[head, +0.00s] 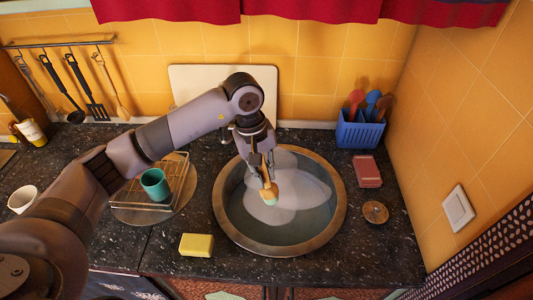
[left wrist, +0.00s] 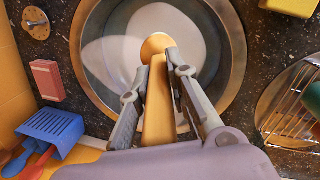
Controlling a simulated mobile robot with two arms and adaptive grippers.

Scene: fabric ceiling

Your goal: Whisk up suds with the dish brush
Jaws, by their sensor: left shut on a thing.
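The dish brush (head: 268,190) has a wooden handle and a round head. My left gripper (head: 262,163) is shut on its handle and holds it head down over the round sink basin (head: 225,216). In the left wrist view the handle (left wrist: 158,112) runs between the two fingers of my left gripper (left wrist: 157,70). Pale white suds (head: 302,183) lie in the water around the brush head, and they also show in the left wrist view (left wrist: 125,52). I cannot tell whether the bristles touch the water. My right gripper is not in view.
A yellow sponge (head: 196,245) lies front left of the sink. A wire rack (head: 130,192) with a green cup (head: 154,184) stands left. A blue utensil basket (head: 359,133), a red block (head: 367,171) and a round drain plug (head: 375,212) sit right.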

